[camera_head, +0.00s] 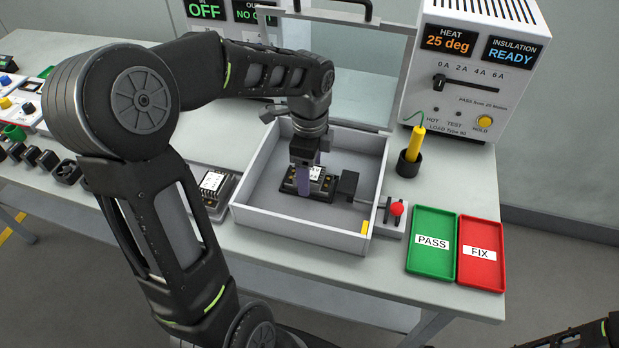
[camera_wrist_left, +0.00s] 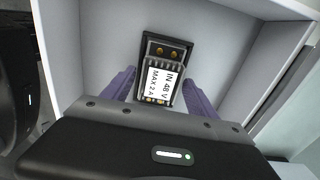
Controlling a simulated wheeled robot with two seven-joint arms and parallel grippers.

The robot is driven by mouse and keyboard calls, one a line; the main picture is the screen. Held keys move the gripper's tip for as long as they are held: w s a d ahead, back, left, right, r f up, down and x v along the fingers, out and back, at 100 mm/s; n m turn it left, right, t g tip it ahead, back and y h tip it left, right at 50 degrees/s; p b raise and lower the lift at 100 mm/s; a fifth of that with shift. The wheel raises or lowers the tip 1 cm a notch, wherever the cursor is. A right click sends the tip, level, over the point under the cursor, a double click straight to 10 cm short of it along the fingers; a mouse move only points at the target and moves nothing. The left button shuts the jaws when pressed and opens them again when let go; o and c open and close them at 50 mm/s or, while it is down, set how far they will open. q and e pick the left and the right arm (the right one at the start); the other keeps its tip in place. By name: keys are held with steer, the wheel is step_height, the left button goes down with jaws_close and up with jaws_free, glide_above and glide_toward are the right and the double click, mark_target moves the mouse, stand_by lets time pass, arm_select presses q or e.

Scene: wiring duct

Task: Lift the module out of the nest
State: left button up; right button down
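The module (camera_head: 318,176), dark with a white label, sits in the black nest (camera_head: 322,195) on the floor of the grey box. In the left wrist view the module (camera_wrist_left: 165,77) shows its label "IN 48 V MAX 2 A" and brass contacts beyond one end in the nest (camera_wrist_left: 171,42). My left gripper (camera_head: 303,181) points down into the box at the module. In the left wrist view its purple fingers (camera_wrist_left: 161,84) stand open on either side of the module, with a gap visible at the left finger. My right gripper is out of view.
The grey box (camera_head: 290,219) has raised walls around the nest and its lid stands open behind. A red-knobbed lever (camera_head: 396,209) is at its right. Green PASS (camera_head: 432,262) and red FIX (camera_head: 482,268) trays lie further right. Another labelled module (camera_head: 213,183) lies left of the box.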

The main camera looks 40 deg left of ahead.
arm_select(q)
jaws_close()
stand_by(0.5)
step_height(320, 180, up, 10)
stand_by(0.6)
stand_by(0.5)
